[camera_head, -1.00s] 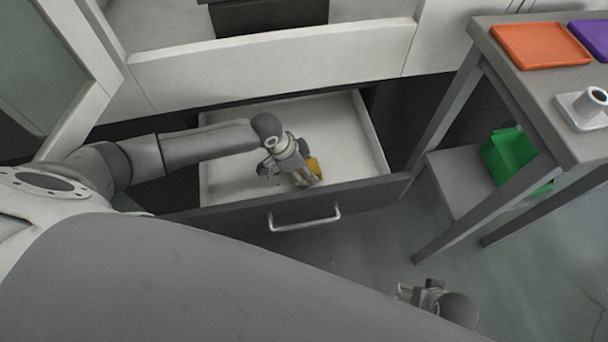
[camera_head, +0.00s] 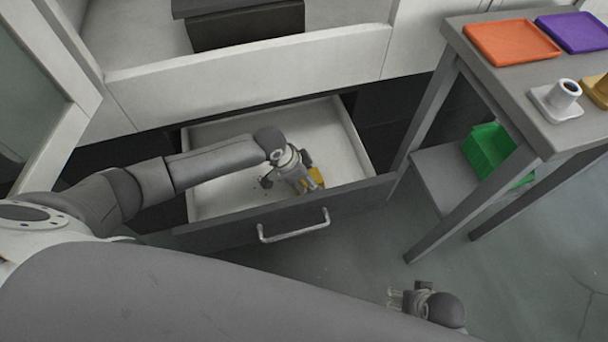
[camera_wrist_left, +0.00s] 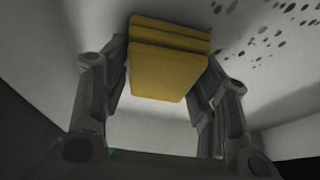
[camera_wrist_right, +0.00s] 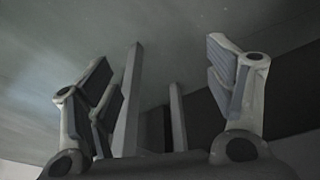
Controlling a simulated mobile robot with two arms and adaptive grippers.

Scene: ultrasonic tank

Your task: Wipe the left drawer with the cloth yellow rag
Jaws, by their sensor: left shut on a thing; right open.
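The left drawer (camera_head: 226,237) is pulled open, with a white inside and a metal handle on its dark front. My left gripper (camera_head: 311,180) is inside it, toward the right front corner, shut on the folded yellow rag (camera_head: 317,174). In the left wrist view the rag (camera_wrist_left: 165,68) sits between the two fingers, at or close to the drawer floor; I cannot tell if it touches. Dark spots (camera_wrist_left: 285,30) mark the floor beside the rag, and some show left of the gripper in the head view. My right gripper (camera_head: 392,298) is open and empty, low over the floor.
A grey table (camera_head: 515,85) at the right carries an orange tray (camera_head: 512,41), a purple tray (camera_head: 575,32) and a white holder (camera_head: 556,100). A green bin (camera_head: 490,150) stands on its lower shelf. Cabinet walls rise behind the drawer. Open floor lies in front.

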